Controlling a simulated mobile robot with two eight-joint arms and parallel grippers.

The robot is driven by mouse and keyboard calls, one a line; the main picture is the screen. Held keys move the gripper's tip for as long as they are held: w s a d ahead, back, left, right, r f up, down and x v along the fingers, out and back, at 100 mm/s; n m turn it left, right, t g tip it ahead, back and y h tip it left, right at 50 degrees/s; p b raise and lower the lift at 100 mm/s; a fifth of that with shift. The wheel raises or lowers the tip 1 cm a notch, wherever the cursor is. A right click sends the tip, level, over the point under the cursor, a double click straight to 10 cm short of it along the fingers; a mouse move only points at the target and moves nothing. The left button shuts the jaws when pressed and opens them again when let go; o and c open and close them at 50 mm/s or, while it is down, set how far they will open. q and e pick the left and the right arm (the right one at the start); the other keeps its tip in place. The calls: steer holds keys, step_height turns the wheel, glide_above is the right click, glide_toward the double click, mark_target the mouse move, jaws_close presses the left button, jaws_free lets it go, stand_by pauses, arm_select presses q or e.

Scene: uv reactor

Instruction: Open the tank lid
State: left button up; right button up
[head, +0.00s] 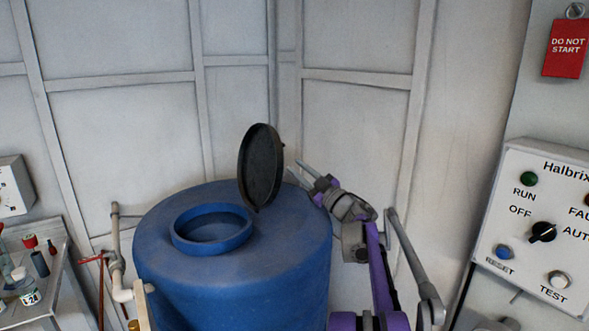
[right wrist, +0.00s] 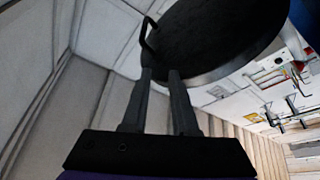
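The blue tank (head: 290,240) stands in the middle of the head view, with a raised round opening (head: 212,228) uncovered on its top. The dark round tank lid (head: 261,166) stands swung up, nearly upright, at the right of the opening. My right gripper (head: 299,170) is just right of the lid, with its two fingers apart. In the right wrist view the lid (right wrist: 215,35) fills the top, with a dark handle (right wrist: 148,33) on its edge. The fingertips (right wrist: 160,73) are close to the handle's lower end; I cannot tell whether they touch. My left gripper is not in view.
A control panel (head: 535,220) with buttons and a knob is at the right, under a red sign (head: 565,49). A pipe (head: 117,255) stands left of the tank. A bench (head: 60,285) with small bottles is at far left. Panelled walls stand close behind.

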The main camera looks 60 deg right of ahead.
steer(key=b+v, duration=0.1)
steer(key=v, duration=0.5)
steer(key=shift+a+f+b, duration=0.15)
steer(key=shift+f+b, duration=0.05)
steer(key=shift+b, duration=0.15)
